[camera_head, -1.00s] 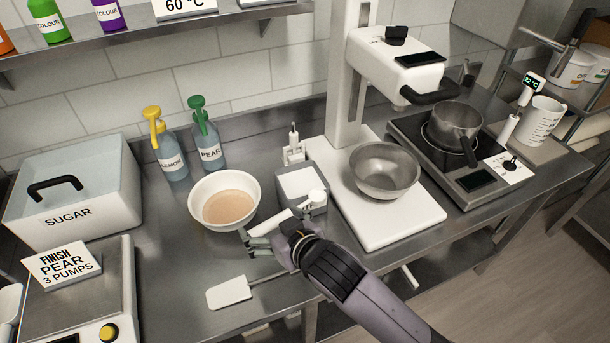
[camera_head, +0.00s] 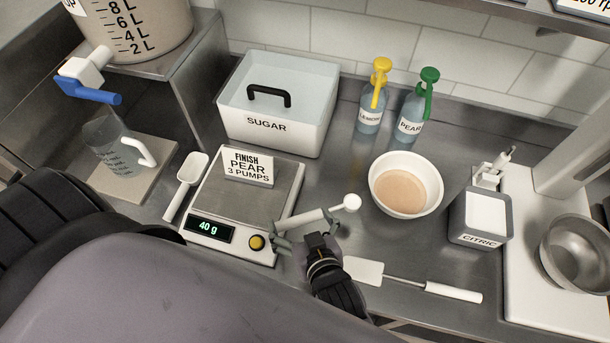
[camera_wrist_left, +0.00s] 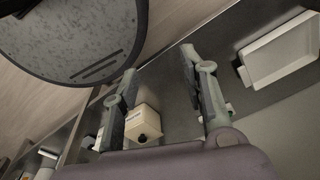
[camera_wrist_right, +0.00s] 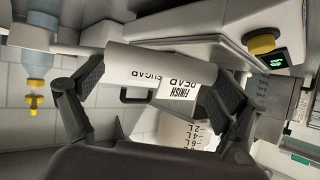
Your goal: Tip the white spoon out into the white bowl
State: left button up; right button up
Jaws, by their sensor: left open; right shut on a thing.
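The white bowl (camera_head: 376,190) stands on the steel counter with a peach-coloured mass inside. My right gripper (camera_head: 298,238) is shut on the handle of the white spoon (camera_head: 305,221), left of the bowl at the scale's front right corner. The spoon's small round end (camera_head: 351,202) points right toward the bowl, apart from its rim; its content cannot be made out. In the right wrist view, the thick white handle (camera_wrist_right: 165,65) lies across between the fingers (camera_wrist_right: 155,95). My left gripper (camera_wrist_left: 162,92) is open and empty in the left wrist view.
The scale (camera_head: 205,205) reads 40 g and carries a "FINISH PEAR 3 PUMPS" card (camera_head: 248,167). The citric box (camera_head: 480,218) stands right of the bowl. Two pump bottles (camera_head: 371,110) stand behind it. A spatula (camera_head: 400,279) lies in front. My left arm fills the lower left.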

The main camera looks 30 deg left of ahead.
jog(key=shift+w+d+r+p, duration=0.1)
jog(key=shift+d+r+p, duration=0.2)
jog(key=shift+d+r, duration=0.35)
jog(key=shift+w+a+r, duration=0.1)
jog(key=shift+w+r, duration=0.05)
jog(key=shift+w, duration=0.05)
jog(key=shift+w+r+m+g+p, duration=0.3)
jog(key=shift+w+r+m+p, duration=0.05)
jog(key=shift+r+m, duration=0.1)
jog(key=shift+d+r+y, duration=0.2)
jog(key=shift+d+y, duration=0.05)
jog(key=shift+y, duration=0.05)
jog(key=shift+w+d+r, duration=0.25)
jog(key=shift+r, duration=0.1)
jog(key=shift+w+d+r+m+p, duration=0.1)
jog(key=shift+w+r+m+p, duration=0.1)
jog(key=shift+r+m+p, duration=0.1)
pick_arm(q)
jog(key=shift+s+d+r, duration=0.9)
jog(key=shift+s+d, duration=0.25)
jog(key=shift+d, duration=0.05)
pick_arm(e)
jog(key=shift+w+d+r+g, duration=0.25)
jog(key=shift+d+g, duration=0.05)
pick_arm(q)
jog(key=shift+a, duration=0.35)
